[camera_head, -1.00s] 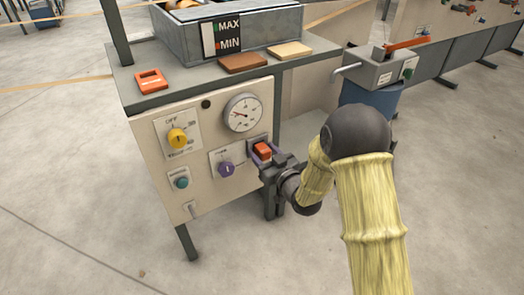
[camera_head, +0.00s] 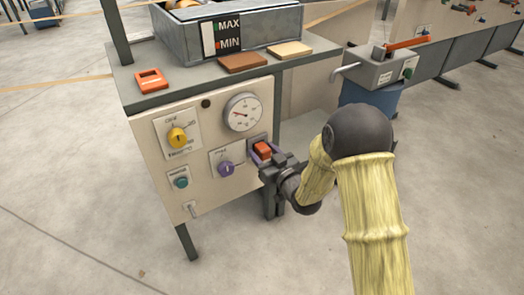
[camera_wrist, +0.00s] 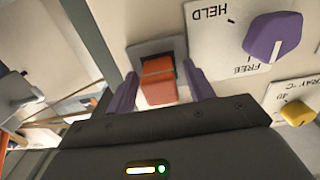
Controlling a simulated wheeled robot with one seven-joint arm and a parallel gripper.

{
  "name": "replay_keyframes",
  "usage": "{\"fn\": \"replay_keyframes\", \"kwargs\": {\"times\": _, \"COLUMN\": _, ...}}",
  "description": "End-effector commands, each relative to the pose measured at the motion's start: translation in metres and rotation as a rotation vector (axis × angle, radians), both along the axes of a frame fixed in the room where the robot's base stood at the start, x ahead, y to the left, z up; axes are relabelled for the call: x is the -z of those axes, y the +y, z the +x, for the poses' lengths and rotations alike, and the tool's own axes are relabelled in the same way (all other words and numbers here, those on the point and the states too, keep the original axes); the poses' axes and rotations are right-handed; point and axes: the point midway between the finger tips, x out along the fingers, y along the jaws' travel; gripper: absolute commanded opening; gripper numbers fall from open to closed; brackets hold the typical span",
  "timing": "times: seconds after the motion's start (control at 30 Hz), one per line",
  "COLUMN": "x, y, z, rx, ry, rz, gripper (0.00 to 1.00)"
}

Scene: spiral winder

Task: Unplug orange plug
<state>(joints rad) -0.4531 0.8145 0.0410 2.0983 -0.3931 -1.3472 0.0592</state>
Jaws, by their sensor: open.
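The orange plug (camera_head: 262,150) sits in a dark square socket on the right side of the machine's front panel. It also shows in the wrist view (camera_wrist: 158,82), with its near end between my two purple-grey fingers. My gripper (camera_head: 264,155) is open around the plug, with one finger on each side; in the wrist view (camera_wrist: 160,90) a gap shows on the right, and I cannot tell whether the left finger touches.
A purple knob (camera_head: 226,168) is just left of the plug, with a yellow knob (camera_head: 177,135), a green button (camera_head: 181,182) and a gauge (camera_head: 242,112) on the same panel. An orange frame-shaped piece (camera_head: 151,80) lies on the top ledge. Open floor lies in front.

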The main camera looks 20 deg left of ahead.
Motion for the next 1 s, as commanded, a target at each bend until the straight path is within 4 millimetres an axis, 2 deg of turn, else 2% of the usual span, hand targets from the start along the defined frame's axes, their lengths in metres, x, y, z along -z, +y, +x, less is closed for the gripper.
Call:
{"fn": "replay_keyframes", "kwargs": {"times": 0.33, "x": 0.0, "y": 0.0, "z": 0.0, "rx": 0.0, "ry": 0.0, "rz": 0.0, "gripper": 0.53}}
{"fn": "replay_keyframes", "kwargs": {"times": 0.37, "x": 0.0, "y": 0.0, "z": 0.0, "rx": 0.0, "ry": 0.0, "rz": 0.0, "gripper": 0.49}}
{"fn": "replay_keyframes", "kwargs": {"times": 0.6, "x": 0.0, "y": 0.0, "z": 0.0, "rx": 0.0, "ry": 0.0, "rz": 0.0, "gripper": 0.02}}
{"fn": "replay_keyframes", "kwargs": {"times": 1.0, "x": -0.0001, "y": -0.0061, "z": -0.0047, "rx": 0.0, "ry": -0.001, "rz": 0.001, "gripper": 0.0}}
